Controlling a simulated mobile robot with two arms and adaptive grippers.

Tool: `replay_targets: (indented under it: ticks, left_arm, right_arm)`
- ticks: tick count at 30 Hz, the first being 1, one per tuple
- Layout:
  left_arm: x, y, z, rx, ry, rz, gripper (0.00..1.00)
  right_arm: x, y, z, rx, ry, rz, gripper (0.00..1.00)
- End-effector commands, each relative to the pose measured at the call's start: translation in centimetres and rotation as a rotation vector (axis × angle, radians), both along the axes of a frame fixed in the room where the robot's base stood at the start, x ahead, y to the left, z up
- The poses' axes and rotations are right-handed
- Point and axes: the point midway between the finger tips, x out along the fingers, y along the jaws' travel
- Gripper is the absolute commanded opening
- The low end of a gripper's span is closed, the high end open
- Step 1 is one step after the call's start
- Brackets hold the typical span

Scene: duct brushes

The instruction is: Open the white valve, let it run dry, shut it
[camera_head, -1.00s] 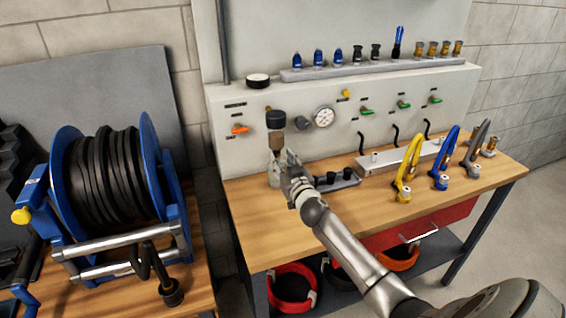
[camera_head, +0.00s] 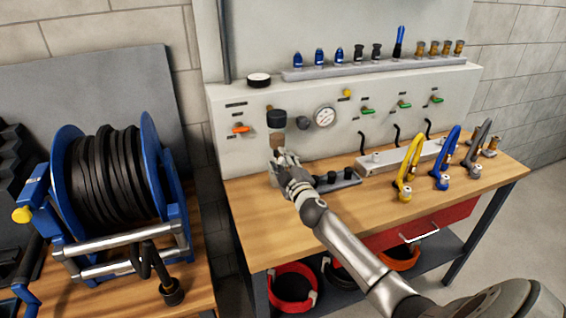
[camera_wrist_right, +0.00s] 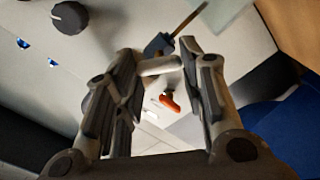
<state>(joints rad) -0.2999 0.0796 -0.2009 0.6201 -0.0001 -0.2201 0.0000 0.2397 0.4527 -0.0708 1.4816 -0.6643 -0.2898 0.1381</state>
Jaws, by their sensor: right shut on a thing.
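A unit with a black cap (camera_head: 277,119) and a brown body (camera_head: 277,140) is mounted on the front of the panel. My right gripper (camera_head: 280,160) is directly below it, its fingers largely covering its lower end. In the right wrist view, the fingers of the right gripper (camera_wrist_right: 165,75) are shut on a short pale piece, which I take to be the white valve (camera_wrist_right: 160,65). Its exact shape and turn position are hidden by the fingers. No liquid can be made out. My left gripper is not in view.
An orange lever (camera_head: 240,129) is left of the unit and a dial gauge (camera_head: 325,117) right of it. A small dark rack (camera_head: 338,181) stands close to the gripper on the wooden bench (camera_head: 275,225). Yellow, blue and grey hooked tools stand farther right. A hose reel (camera_head: 115,190) stands left.

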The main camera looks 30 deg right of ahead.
Motion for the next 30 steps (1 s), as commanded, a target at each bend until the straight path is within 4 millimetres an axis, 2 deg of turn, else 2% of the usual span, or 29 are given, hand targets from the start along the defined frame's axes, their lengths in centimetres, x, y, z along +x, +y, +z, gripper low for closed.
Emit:
replay_targets:
  ticks: [15,30]
  left_arm:
    - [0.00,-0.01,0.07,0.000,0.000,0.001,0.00]
    - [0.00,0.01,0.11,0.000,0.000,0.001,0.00]
  right_arm:
    - [0.02,0.14,-0.26,-0.409,0.099,0.002,0.13]
    - [0.02,0.15,-0.36,-0.549,0.133,0.002,0.13]
